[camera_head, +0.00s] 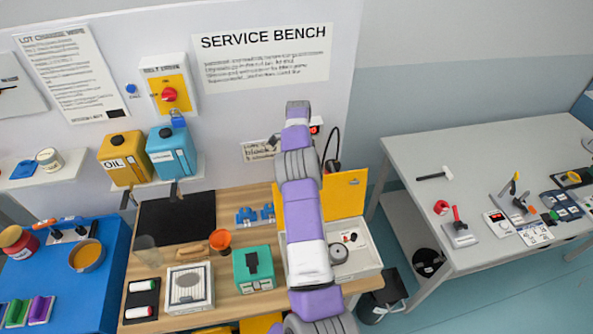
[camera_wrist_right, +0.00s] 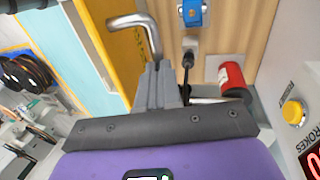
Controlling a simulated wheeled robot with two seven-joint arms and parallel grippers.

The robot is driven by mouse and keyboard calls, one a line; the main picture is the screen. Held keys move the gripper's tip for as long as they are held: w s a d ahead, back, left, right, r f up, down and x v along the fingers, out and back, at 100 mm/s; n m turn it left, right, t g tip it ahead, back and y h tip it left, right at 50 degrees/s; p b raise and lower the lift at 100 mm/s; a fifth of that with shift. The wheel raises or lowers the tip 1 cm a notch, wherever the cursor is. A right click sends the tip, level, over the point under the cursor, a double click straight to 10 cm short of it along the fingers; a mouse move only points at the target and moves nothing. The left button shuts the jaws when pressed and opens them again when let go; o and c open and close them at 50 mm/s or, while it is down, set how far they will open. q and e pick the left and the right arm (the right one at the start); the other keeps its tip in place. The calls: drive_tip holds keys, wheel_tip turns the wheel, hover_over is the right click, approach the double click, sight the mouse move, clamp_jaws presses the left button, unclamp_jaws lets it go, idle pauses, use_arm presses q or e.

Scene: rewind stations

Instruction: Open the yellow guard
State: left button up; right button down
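The yellow guard (camera_head: 346,193) is a flat yellow panel behind the white open box (camera_head: 364,262) on the wooden bench. It looks raised, and the box's inside shows with a grey roller and a red knob. My right arm crosses in front and hides the guard's left part. In the right wrist view the yellow panel (camera_wrist_right: 118,45) carries a bent metal handle (camera_wrist_right: 150,30). My right gripper's grey fingers (camera_wrist_right: 160,80) are close together at the handle's lower end and seem shut on it; the contact is partly hidden. My left gripper is not in view.
A green box (camera_head: 254,270), a white boxed unit (camera_head: 189,288) and an orange funnel (camera_head: 220,239) stand left of the white box. In the wrist view a red cylinder (camera_wrist_right: 232,78) and a panel with a yellow button (camera_wrist_right: 293,112) are close on the right.

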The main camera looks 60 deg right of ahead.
drive_tip(key=shift+g+y, duration=0.4)
drive_tip(key=x, duration=0.4)
drive_tip(key=shift+a+r, duration=0.1)
drive_tip(key=shift+a, duration=0.15)
drive_tip(key=c, duration=1.3)
unclamp_jaws()
drive_tip(key=shift+o, duration=0.9)
drive_tip(key=shift+d, duration=0.15)
drive_tip(key=shift+w+d, duration=0.2)
drive_tip(key=shift+d, duration=0.25)
drive_tip(key=shift+s+a+r, duration=0.1)
drive_tip(key=shift+a+r, duration=0.15)
drive_tip(key=shift+r, duration=0.15)
drive_tip(key=r, duration=0.9)
drive_tip(key=shift+d, duration=0.25)
